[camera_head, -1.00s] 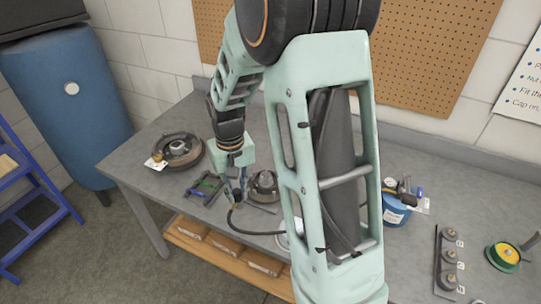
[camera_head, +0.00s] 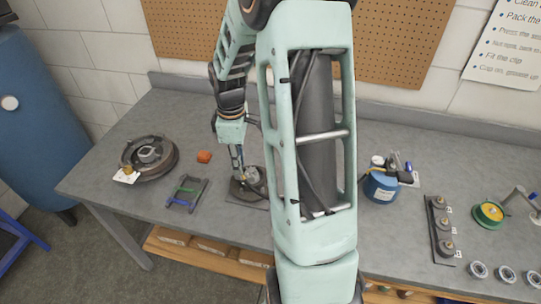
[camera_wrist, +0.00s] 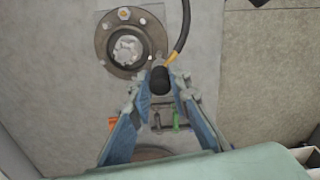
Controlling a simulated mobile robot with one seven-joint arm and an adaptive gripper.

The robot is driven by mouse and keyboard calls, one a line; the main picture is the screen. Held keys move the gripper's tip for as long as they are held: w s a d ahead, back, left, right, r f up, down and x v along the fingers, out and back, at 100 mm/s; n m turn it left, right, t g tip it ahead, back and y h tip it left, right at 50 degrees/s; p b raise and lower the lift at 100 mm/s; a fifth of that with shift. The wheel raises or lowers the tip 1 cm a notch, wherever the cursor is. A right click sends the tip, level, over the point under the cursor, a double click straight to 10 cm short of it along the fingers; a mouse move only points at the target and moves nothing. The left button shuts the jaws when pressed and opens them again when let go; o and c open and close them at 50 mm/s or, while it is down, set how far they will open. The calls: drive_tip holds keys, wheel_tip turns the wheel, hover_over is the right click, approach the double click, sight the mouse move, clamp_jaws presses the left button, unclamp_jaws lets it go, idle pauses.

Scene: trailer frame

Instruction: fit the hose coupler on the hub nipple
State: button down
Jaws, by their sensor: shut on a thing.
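The hub (camera_head: 256,180) is a dark round flange on a flat plate on the bench, and shows in the wrist view (camera_wrist: 111,42) with a pale castellated centre. My gripper (camera_head: 239,178) is above its left side in the head view. In the wrist view, my gripper (camera_wrist: 160,80) is shut on the black hose coupler (camera_wrist: 160,79), just beyond the flange's near right edge. A yellow-orange fitting and black hose (camera_wrist: 184,28) run up from it. I cannot make out the nipple or tell whether the coupler touches it.
A drum (camera_head: 166,166) with a tag, an orange lump (camera_head: 204,156) and a small frame with green and blue bars (camera_head: 186,192) are left. A blue can (camera_head: 381,187), a rack of fittings (camera_head: 442,232) and a green disc (camera_head: 488,214) are right. My arm hides the bench middle.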

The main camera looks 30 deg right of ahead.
drive_tip(key=d+f+n+b, duration=0.1)
drive_tip(key=d+n, duration=0.1)
drive_tip(key=d, duration=0.1)
drive_tip(key=s+d+f+n+b, duration=0.1)
drive_tip(key=d+f+n+b, duration=0.1)
drive_tip(key=d+n, duration=0.1)
drive_tip(key=s+d+f+n+b, duration=0.1)
drive_tip(key=d+f+n+b, duration=0.1)
drive_tip(key=d+n, duration=0.1)
drive_tip(key=shift+d, duration=0.25)
drive_tip(key=shift+f, duration=0.4)
drive_tip(key=shift+p, duration=0.5)
idle(0.9)
drive_tip(key=shift+f, duration=0.9)
idle(1.9)
